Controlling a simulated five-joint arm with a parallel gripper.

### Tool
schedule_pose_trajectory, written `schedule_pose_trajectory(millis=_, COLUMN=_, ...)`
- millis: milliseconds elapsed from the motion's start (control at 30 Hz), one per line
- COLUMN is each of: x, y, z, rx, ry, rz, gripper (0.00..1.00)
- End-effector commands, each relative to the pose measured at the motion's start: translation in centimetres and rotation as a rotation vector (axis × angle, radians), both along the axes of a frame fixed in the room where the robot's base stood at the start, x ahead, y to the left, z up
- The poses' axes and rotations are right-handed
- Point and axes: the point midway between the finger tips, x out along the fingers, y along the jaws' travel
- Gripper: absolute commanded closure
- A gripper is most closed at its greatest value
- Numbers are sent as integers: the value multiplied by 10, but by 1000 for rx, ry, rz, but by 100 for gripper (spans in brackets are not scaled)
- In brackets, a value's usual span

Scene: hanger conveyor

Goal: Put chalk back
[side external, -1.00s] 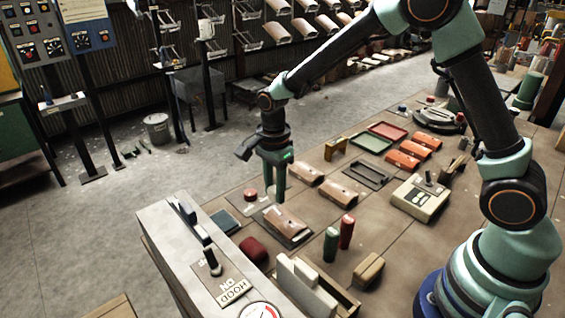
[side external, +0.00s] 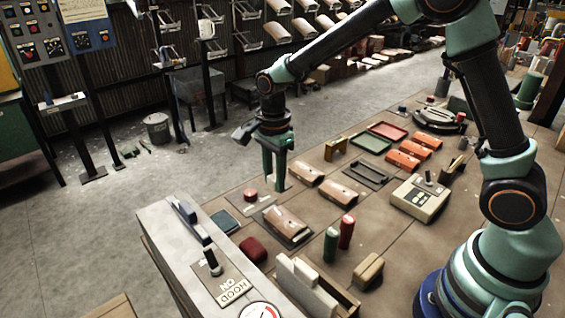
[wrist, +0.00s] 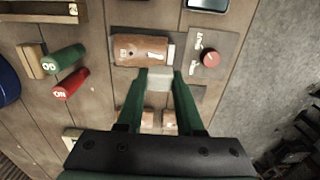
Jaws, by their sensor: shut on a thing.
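My gripper (wrist: 159,74) is shut on a pale, whitish block, the chalk (wrist: 158,79), which sits between the two green fingertips in the wrist view. In the side external view my gripper (side external: 276,183) points down beside the brown leather-like piece (side external: 285,223) on its dark plate. That brown piece also shows in the wrist view (wrist: 138,50), just beyond the fingertips. I cannot tell whether the held chalk touches the bench. A wooden tray (side external: 345,298) with pale upright blocks stands at the near edge of the bench.
A red knob (side external: 250,195) on a plate lies left of my gripper. More brown pieces (side external: 337,192) lie to its right. A grey control box (side external: 195,250) is in front.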

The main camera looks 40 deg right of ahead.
Motion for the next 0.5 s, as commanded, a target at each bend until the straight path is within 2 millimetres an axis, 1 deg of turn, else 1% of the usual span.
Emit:
schedule_pose_trajectory(millis=67, x=2, y=-1, z=-1, rx=0, ry=0, rz=-1, gripper=100)
schedule_pose_trajectory(millis=167, x=12, y=-8, z=-4, rx=0, ry=0, rz=-3, gripper=100)
schedule_pose_trajectory(millis=267, x=29, y=-23, z=-10, rx=0, ry=2, rz=-6, gripper=100)
schedule_pose_trajectory(millis=400, x=57, y=-51, z=-21, rx=0, ry=1, rz=-6, gripper=100)
schedule_pose_trajectory(millis=500, x=72, y=-70, z=-29, rx=0, ry=2, rz=-5, gripper=100)
